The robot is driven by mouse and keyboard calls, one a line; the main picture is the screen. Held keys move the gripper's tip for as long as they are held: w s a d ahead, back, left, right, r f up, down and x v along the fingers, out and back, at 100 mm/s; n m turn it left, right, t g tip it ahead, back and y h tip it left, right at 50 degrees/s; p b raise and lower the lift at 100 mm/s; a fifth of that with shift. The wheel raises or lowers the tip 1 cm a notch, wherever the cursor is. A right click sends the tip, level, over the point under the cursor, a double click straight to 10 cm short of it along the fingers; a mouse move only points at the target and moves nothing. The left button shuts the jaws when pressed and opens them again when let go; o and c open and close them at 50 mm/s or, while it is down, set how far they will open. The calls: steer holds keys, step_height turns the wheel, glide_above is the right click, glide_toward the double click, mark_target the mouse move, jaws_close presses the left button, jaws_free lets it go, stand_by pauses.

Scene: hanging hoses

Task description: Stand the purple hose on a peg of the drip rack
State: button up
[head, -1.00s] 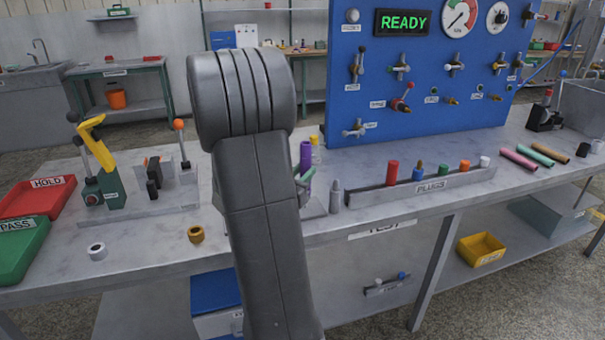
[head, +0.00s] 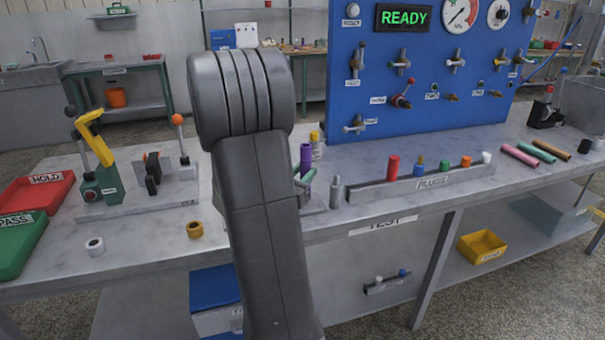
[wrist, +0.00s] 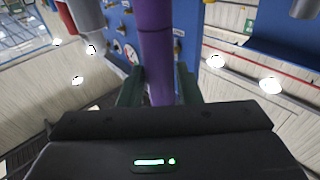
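The purple hose (head: 306,158) stands upright above the bench, just right of my arm in the head view. In the wrist view the purple hose (wrist: 157,50) runs between the two dark green fingers of my gripper (wrist: 160,88), which touch it on both sides. In the head view only a green part of my gripper (head: 305,180) shows beside the hose; my arm hides the rest. The hose's lower end is hidden. I cannot make out the drip rack for certain; a grey base plate (head: 315,206) shows partly below the hose.
A grey peg-like piece (head: 336,192) and a yellow-topped bottle (head: 315,145) stand close to the hose. The plug rail (head: 400,190) lies to the right, before the blue panel (head: 420,115). A brown ring (head: 194,229) and a white ring (head: 95,246) lie left.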

mark_target(303, 148)
steer(key=o, duration=0.3)
step_height(303, 148, up, 10)
steer(key=shift+r+p, duration=0.1)
steer(key=shift+p, duration=1.05)
step_height(303, 148, down, 10)
steer(key=shift+f+b, duration=0.2)
steer(key=shift+b, duration=1)
steer(key=shift+r+p, duration=0.45)
steer(key=shift+r, duration=0.25)
